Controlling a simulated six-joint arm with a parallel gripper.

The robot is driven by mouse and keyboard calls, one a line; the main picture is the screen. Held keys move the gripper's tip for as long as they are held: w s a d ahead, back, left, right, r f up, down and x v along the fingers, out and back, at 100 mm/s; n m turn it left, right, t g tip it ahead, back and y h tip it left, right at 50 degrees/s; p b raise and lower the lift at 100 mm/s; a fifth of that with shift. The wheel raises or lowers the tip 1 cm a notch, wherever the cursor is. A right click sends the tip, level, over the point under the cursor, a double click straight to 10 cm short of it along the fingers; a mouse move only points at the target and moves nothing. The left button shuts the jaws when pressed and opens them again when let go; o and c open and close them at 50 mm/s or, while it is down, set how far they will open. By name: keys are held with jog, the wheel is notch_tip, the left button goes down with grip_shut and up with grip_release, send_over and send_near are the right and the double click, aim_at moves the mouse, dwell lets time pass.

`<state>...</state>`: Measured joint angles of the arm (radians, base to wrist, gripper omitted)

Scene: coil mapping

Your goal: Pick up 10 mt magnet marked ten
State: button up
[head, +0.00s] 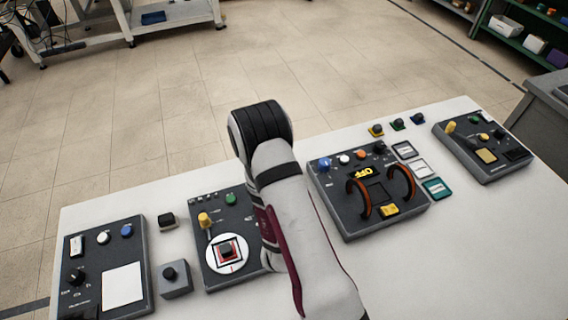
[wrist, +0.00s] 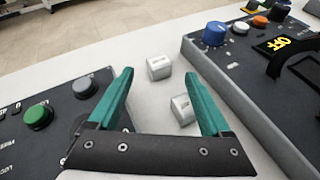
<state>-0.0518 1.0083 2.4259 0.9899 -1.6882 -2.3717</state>
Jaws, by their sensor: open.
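Two small pale grey blocks stand on the white table in the wrist view. The farther block (wrist: 159,67) shows between and just beyond my fingertips, and the nearer block (wrist: 182,108) lies close to my right finger. Each has a small marking on it, too small to read, so I cannot tell which is marked ten. My gripper (wrist: 158,75) has two teal fingers, spread open with nothing held. Whether the right finger touches the nearer block is unclear. In the head view my arm hides the gripper and both blocks.
A coil panel (head: 333,213) with orange-black rings and an OFF display stands right of my arm. A panel with a round white dial (head: 212,255) stands left. Both flank the blocks closely. Three small tiles (head: 421,168) lie right of the coil panel. The table's front right is clear.

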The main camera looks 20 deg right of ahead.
jog(key=shift+f+n, duration=0.2)
jog(key=shift+n, duration=0.4)
jog(key=x, duration=0.7)
jog(key=shift+w, duration=0.2)
grip_shut()
